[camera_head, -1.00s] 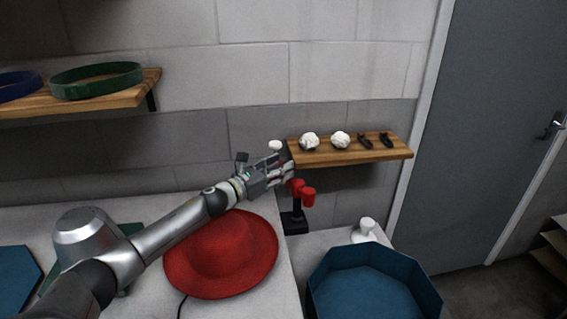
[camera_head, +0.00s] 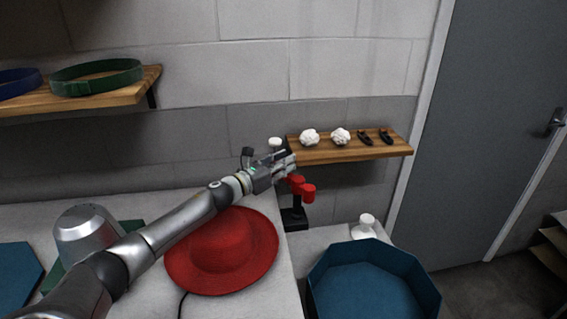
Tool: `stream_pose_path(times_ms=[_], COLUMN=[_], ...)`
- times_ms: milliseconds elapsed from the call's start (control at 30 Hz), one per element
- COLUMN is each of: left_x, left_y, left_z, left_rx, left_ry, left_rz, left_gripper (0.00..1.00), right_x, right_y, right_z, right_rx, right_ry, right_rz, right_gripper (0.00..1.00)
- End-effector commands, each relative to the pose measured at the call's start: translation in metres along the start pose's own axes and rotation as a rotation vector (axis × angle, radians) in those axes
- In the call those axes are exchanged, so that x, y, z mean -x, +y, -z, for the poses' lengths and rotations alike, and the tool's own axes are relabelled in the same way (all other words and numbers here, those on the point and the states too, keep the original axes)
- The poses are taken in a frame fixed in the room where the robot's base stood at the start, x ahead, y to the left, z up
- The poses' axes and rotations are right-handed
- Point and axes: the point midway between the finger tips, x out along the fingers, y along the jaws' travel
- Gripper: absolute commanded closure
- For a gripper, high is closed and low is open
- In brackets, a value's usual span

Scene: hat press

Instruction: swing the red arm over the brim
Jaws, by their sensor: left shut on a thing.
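The red arm (camera_head: 308,192) sits on a small black stand (camera_head: 294,219) behind the right edge of the white table. The red felt hat (camera_head: 222,252) lies crown up on that table, its wide brim left of and nearer than the stand; my left arm covers part of its far left brim. My left gripper (camera_head: 290,163) is at the upper left end of the red arm, its fingers shut on it. The exact contact is hidden by the fingers. My right gripper is not in view.
A blue octagonal tray (camera_head: 428,291) is at the lower right, with a white knob-like piece (camera_head: 366,227) behind it. A wooden shelf (camera_head: 320,156) with white flowers and dark small items juts out behind the gripper. A green hatband (camera_head: 97,77) lies on the left shelf.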

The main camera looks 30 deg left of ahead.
Motion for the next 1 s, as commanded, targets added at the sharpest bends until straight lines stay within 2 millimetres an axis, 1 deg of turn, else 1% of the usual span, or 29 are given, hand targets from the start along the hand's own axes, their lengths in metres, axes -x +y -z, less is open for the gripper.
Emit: stream_pose_path(times_ms=[267, 467, 667, 1000], left_x=[0.001, 0.005, 0.013, 0.027], left_y=[-0.001, -0.004, -0.006, -0.015], left_z=[0.000, 0.000, -0.001, -0.003], left_rx=[0.003, 0.005, 0.006, 0.009], left_ry=[-0.001, -0.005, -0.013, -0.029], left_rz=[-0.015, -0.087, -0.231, -0.549], left_gripper=[1.00, 1.00, 1.00, 1.00], right_x=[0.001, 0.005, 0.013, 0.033], right_y=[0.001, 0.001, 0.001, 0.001], right_z=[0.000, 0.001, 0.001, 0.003], right_rx=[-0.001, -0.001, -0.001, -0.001], right_ry=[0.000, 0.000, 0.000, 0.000], right_rz=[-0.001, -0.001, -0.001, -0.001], right_gripper=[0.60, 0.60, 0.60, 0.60])
